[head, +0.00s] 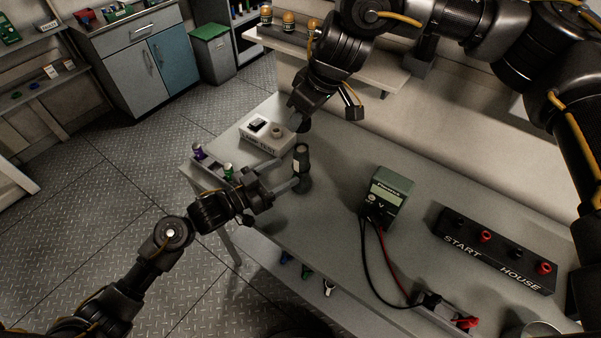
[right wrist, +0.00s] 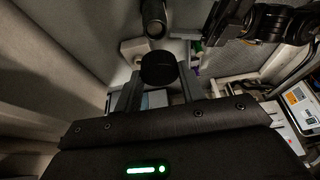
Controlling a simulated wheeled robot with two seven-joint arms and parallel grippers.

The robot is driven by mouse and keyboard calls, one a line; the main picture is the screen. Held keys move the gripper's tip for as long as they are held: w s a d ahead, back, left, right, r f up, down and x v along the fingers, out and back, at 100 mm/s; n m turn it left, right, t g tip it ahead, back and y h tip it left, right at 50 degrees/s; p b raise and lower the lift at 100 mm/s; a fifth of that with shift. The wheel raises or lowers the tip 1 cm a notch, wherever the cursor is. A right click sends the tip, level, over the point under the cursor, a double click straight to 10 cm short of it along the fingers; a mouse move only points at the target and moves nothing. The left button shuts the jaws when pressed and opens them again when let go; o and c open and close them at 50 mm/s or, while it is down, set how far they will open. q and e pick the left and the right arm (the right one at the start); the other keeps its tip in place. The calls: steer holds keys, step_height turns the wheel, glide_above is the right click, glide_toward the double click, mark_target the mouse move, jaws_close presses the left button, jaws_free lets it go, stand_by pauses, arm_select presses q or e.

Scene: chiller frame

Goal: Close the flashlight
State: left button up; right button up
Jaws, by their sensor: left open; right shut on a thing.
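The dark flashlight body (head: 302,160) stands upright on the grey table, and its tube also shows at the top of the right wrist view (right wrist: 153,18). My right gripper (head: 303,117) is above the flashlight, shut on a round black cap (right wrist: 158,68). The cap is apart from the tube. My left gripper (head: 285,184) is open beside the lower part of the flashlight, with its fingers pointing at it. I cannot tell whether the fingers touch it. My left gripper also shows in the right wrist view (right wrist: 232,20).
A white box (head: 268,140) stands behind the flashlight. A holder with purple (head: 198,152) and green (head: 228,170) batteries is at the table's left edge. A green meter (head: 388,197) with red and black leads and a black START HOUSE terminal board (head: 495,249) stand to the right.

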mark_target(305, 161)
arm_select(q)
steer(key=x, duration=0.7)
steer(key=shift+w+d, duration=0.2)
steer(key=shift+d, duration=0.15)
arm_select(e)
steer(key=shift+s, duration=0.1)
arm_select(q)
jaws_close()
arm_select(e)
steer(key=shift+d+f, duration=0.1)
steer(key=shift+f, duration=2.3)
